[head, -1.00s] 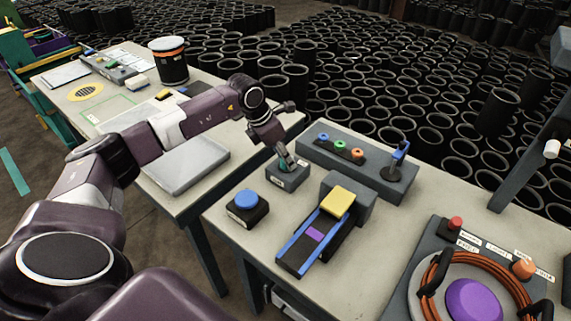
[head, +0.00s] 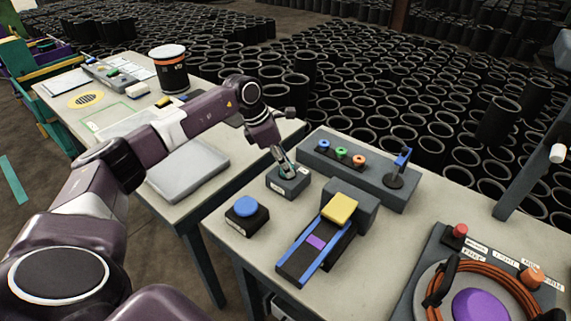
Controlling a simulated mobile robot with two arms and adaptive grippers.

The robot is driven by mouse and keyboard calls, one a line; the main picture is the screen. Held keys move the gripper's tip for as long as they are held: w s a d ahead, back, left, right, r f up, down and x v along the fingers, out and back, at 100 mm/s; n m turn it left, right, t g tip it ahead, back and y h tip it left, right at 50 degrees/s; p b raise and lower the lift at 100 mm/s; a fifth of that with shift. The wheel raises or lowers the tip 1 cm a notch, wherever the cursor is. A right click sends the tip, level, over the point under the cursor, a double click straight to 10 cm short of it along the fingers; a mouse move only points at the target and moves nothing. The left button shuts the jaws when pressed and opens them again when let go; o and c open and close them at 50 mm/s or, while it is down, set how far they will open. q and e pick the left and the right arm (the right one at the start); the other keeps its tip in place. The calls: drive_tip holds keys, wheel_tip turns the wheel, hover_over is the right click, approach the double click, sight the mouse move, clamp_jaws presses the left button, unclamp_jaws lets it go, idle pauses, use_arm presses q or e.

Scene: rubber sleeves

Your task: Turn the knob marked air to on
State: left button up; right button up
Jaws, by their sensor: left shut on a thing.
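A small grey box (head: 297,186) with a white label sits near the table's back left corner; the label is too small to read. A teal knob on its top shows only in part, because my left gripper (head: 287,168) covers most of it. My left gripper reaches down from above, with its fingers shut on the knob. The direction the knob points cannot be made out. My right gripper is not in view.
A blue button on a black box (head: 246,210) stands just in front. A slide unit with a yellow block (head: 340,208) is to the right. A grey panel with coloured rings (head: 341,155) and a lever (head: 400,165) stands behind. An orange cable coil (head: 515,285) lies at right.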

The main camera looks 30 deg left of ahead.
use_arm(q)
drive_tip(key=o, duration=1.1)
drive_tip(key=v, duration=1.2)
drive_tip(key=shift+r, duration=0.1)
